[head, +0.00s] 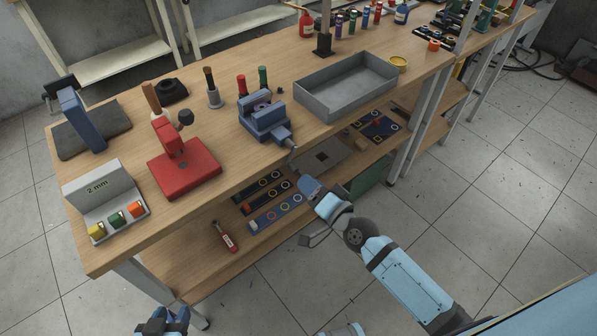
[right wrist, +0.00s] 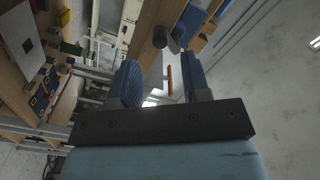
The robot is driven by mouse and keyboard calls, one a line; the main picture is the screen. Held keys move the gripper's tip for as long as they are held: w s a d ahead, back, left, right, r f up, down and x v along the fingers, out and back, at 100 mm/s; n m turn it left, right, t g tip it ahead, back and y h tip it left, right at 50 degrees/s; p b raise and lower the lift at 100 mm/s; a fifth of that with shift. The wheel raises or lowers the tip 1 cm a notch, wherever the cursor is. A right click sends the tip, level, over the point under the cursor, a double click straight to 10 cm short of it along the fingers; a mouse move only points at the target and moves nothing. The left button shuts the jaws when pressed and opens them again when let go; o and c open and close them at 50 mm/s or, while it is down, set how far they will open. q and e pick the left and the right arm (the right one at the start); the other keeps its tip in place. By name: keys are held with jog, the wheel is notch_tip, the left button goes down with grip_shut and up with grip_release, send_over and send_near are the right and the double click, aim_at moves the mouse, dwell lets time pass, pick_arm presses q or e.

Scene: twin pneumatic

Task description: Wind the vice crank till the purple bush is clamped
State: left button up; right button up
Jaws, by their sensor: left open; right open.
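The blue vice (head: 264,118) stands at the front edge of the workbench in the head view. The purple bush (head: 259,107) shows as a small dark purple patch between its jaws; whether the jaws touch it I cannot tell. The crank (head: 292,152) hangs from the vice's front, over the bench edge. My right gripper (head: 309,187) is open just below and right of the crank. In the right wrist view, an orange-brown rod (right wrist: 170,81) shows between the open fingers, apparently beyond them. My left gripper (head: 165,322) is open at the bottom edge, away from the bench.
A red press (head: 184,168) and a grey stand marked 2 mm (head: 95,189) are left of the vice. A grey tray (head: 345,88) is to its right. The floor in front is clear.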

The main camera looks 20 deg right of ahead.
jog(key=v, duration=0.7)
jog(key=shift+s, duration=0.1)
jog(key=s+a+f+n+g+h, duration=0.2)
jog(key=s+a+f+n+g, duration=0.1)
jog(key=s+f+n+g, duration=0.5)
pick_arm(q)
notch_tip(320, 180, up, 15)
jog(key=s+a+p, duration=0.1)
jog(key=p, duration=1.9)
jog(key=shift+a+r+y+p, duration=0.15)
jog(key=shift+a+y+p, duration=0.1)
jog(key=shift+y+p, duration=0.1)
pick_arm(e)
jog(key=s+d+r+n+t, duration=0.1)
jog(key=r, duration=0.7)
jog(key=s+d+r+n+t+h, duration=0.1)
jog(key=s+r, duration=0.1)
jog(key=r, duration=0.6)
jog(key=shift+s+r, duration=0.2)
jog(key=shift+s, duration=0.05)
pick_arm(q)
jog(key=shift+d+r, duration=0.1)
jog(key=shift+r, duration=0.05)
